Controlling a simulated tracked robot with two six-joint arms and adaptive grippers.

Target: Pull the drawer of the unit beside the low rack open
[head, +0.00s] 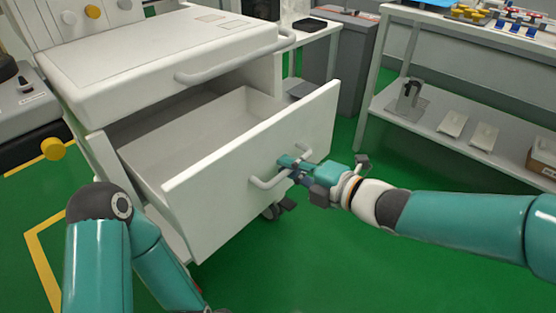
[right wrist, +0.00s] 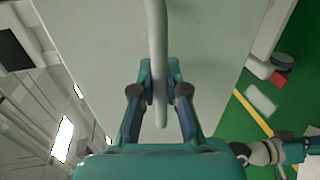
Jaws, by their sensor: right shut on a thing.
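The white unit's drawer (head: 262,168) stands pulled well out, and its empty inside shows in the head view. Its grey bar handle (head: 262,183) is on the front panel. My right gripper (head: 292,167) is shut on this handle. In the right wrist view the handle (right wrist: 157,60) runs between the two fingers of my right gripper (right wrist: 160,88), with the white drawer front behind it. My left arm shows at the lower left of the head view, but its gripper cannot be made out there. A low rack (head: 440,115) with a lower shelf stands at the right.
The unit's top (head: 160,50) has its own rail handle (head: 235,62) above the drawer. A yellow knob (head: 53,149) on equipment sticks out at the left. A grey bin (head: 345,60) stands behind. Green floor (head: 400,170) is clear between the drawer and the rack.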

